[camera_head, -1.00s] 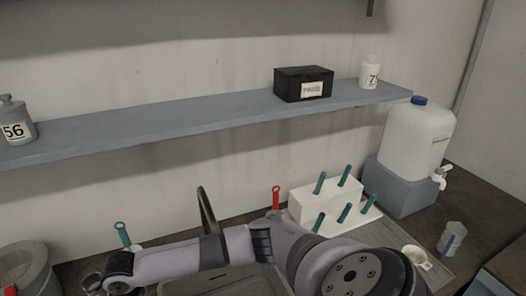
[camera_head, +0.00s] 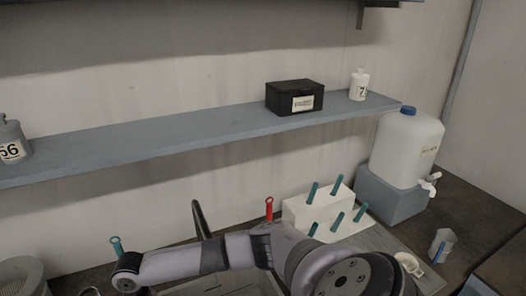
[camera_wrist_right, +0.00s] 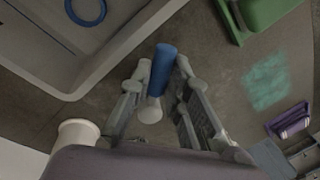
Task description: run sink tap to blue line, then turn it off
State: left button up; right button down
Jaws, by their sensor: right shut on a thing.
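In the head view the dark curved tap (camera_head: 201,222) rises behind the sink (camera_head: 225,284), which my right arm partly covers. A red handle (camera_head: 269,208) stands to the right of the tap and a teal handle (camera_head: 117,246) to its left. In the right wrist view my right gripper (camera_wrist_right: 160,80) is shut on a blue handle (camera_wrist_right: 165,62) with a pale rounded end. Part of a pale basin with a blue ring (camera_wrist_right: 103,12) inside shows at upper left. No running water is visible. My left gripper is out of view.
A white rack (camera_head: 295,210) with several teal handles stands right of the sink. A large white jug (camera_head: 405,150) with a spigot sits on a grey block (camera_head: 390,198). A shelf (camera_head: 190,138) crosses above. In the wrist view a white cylinder (camera_wrist_right: 75,134) is near the gripper.

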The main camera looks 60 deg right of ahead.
jog(key=shift+w+d+n+g, duration=0.15)
jog(key=shift+d+n, duration=0.3)
jog(key=shift+n, duration=0.45)
jog(key=shift+w+d+n+g, duration=0.15)
jog(key=shift+d+n, duration=0.3)
jog(key=shift+n, duration=0.45)
jog(key=shift+w+d+n+g+h+b, duration=0.1)
jog(key=shift+w+d+n+b, duration=0.15)
jog(key=shift+n, duration=0.6)
jog(key=shift+w+d+n+g+h+b, duration=0.1)
jog(key=shift+w+d+n+b, duration=0.25)
jog(key=shift+n, duration=0.45)
jog(key=shift+w+d+n+g+h+b, duration=0.15)
jog(key=shift+d+n, duration=0.2)
jog(key=shift+n, duration=0.5)
jog(key=shift+s, duration=0.15)
dwell(3.5)
